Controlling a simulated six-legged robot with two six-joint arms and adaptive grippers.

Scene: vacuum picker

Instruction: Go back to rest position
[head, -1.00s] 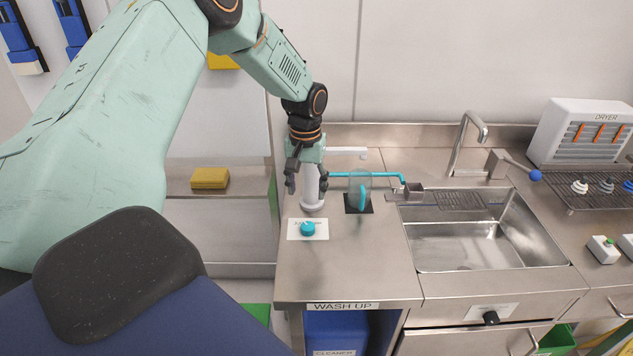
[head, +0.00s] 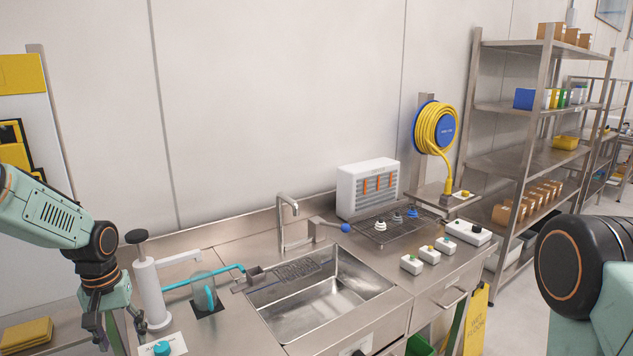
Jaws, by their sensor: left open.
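My left gripper (head: 116,335) hangs fingers down at the lower left, open and empty. It is just left of the white pump dispenser (head: 149,290) in the picture, with a gap between them. The dispenser stands upright on the steel counter, its dark knob and white spout in full view. Part of my right arm shows at the right edge; its gripper is outside the picture.
Right of the dispenser are a clear disc-shaped part with a teal pipe (head: 207,294), a sink (head: 325,300) with a tap, and a white dryer (head: 367,188) by a wire rack. A steel shelf unit (head: 525,160) stands further right. Yellow cloths (head: 27,333) lie lower left.

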